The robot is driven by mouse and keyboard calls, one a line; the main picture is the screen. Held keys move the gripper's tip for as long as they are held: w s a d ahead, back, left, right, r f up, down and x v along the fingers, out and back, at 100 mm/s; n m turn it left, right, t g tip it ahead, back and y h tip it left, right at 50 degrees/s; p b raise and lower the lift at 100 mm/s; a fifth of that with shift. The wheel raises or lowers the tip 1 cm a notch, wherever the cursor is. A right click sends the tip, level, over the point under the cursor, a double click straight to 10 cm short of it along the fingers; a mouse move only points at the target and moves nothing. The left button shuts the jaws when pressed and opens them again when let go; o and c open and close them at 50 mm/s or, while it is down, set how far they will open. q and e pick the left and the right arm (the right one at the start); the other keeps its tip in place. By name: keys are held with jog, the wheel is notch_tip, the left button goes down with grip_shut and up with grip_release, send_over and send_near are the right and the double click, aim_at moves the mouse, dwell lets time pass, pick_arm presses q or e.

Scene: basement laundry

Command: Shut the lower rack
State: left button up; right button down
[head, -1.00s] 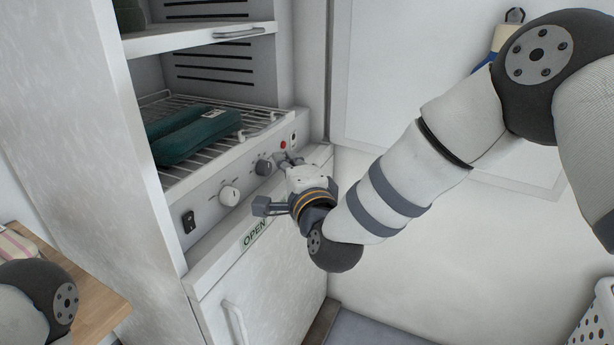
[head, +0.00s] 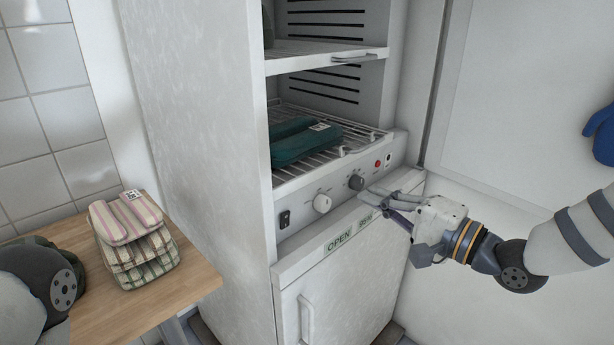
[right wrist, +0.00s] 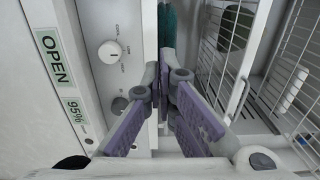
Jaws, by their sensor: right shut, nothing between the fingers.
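The lower rack (head: 345,150) is a wire shelf in the white cabinet, above the control panel. Folded teal cloths with a white tag (head: 300,140) lie on it. Its front wire edge is close to the cabinet front; I cannot tell whether it is fully in. My right gripper (head: 366,196) is shut and empty, its tips in front of the panel by the dark knob, below the rack edge. In the right wrist view the closed fingers (right wrist: 166,75) point along the panel, with wire bars (right wrist: 235,75) to their right. My left arm shows at lower left; its gripper is out of view.
An upper shelf (head: 325,62) with a handle sits above. The panel has a white knob (head: 322,203), a switch and a red light. A lower door labelled OPEN (head: 340,240) is shut. Folded striped cloths (head: 135,250) lie on a wooden table (head: 190,285) at left.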

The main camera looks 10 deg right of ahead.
aim_at(312, 174)
pick_arm(q)
jog(key=shift+s+f+g+b, duration=0.3)
jog(key=shift+s+f+b, duration=0.25)
jog(key=shift+s+f, duration=0.25)
pick_arm(e)
jog(key=x, duration=1.2)
jog(key=shift+w+a, duration=0.1)
jog(key=shift+w+a+f, duration=0.15)
jog(key=shift+w+f, duration=0.05)
jog(key=shift+f, duration=0.05)
jog(key=b+x, duration=0.2)
jog(key=x, duration=0.2)
jog(key=shift+f, duration=0.15)
jog(key=shift+r, duration=0.3)
pick_arm(q)
jog(key=shift+s+f+g, duration=0.3)
jog(key=shift+s+f, duration=0.7)
jog(key=shift+f, duration=0.1)
pick_arm(e)
jog(key=shift+w+r, duration=0.1)
jog(key=shift+r, duration=0.2)
